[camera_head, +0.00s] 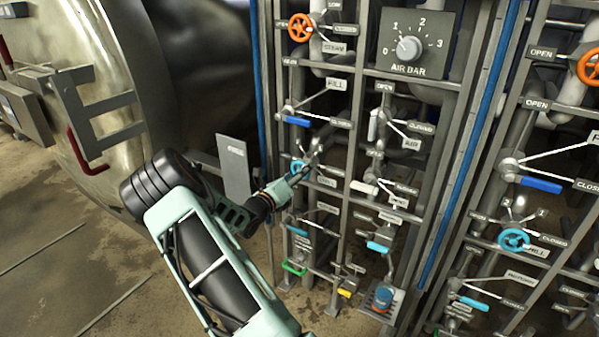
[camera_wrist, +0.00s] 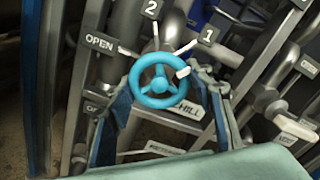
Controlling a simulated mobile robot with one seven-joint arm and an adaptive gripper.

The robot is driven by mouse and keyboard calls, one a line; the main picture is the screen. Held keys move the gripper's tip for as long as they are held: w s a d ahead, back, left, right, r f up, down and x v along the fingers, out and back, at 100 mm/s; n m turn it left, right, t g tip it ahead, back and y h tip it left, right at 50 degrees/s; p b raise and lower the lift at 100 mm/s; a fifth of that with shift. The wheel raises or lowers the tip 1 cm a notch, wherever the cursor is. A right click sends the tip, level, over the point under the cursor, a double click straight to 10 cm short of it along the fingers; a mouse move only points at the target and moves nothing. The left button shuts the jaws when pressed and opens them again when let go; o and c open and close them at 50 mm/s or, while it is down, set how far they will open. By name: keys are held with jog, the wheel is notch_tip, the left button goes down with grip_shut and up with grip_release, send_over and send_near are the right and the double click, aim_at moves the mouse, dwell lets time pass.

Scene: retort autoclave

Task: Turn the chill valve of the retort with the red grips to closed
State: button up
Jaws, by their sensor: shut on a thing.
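The retort with red grips (camera_head: 78,148) stands at the left in the head view. The chill valve is a light-blue handwheel (camera_wrist: 160,104), centred in the wrist view; in the head view its wheel (camera_head: 297,166) is partly covered by my gripper. Its plates read OPEN (camera_wrist: 101,43) at the left, 2 (camera_wrist: 152,9) at the top, 1 (camera_wrist: 207,37) at the upper right and CHILL (camera_wrist: 188,111) below. A white mark on the wheel points to the upper right, a little below 1. My gripper (camera_wrist: 162,80) is shut on the wheel, one finger at each side. No CLOSED plate shows there.
Pipes, label plates and other valves crowd the rack close around, with an orange wheel (camera_head: 300,27) and a blue lever (camera_head: 297,120) above. An AIR BAR dial (camera_head: 408,48) is at the upper right. Another rack with a blue wheel (camera_head: 513,240) stands at the right. Floor is open at the left.

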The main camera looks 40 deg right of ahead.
jog(key=m, duration=0.6)
jog(key=shift+f+b, duration=0.1)
jog(key=shift+b, duration=0.2)
jog(key=m+b, duration=0.1)
jog(key=m, duration=0.3)
jog(key=shift+m, duration=0.4)
jog(key=o, duration=1.2)
jog(key=shift+c, duration=0.2)
jog(key=v, duration=1.2)
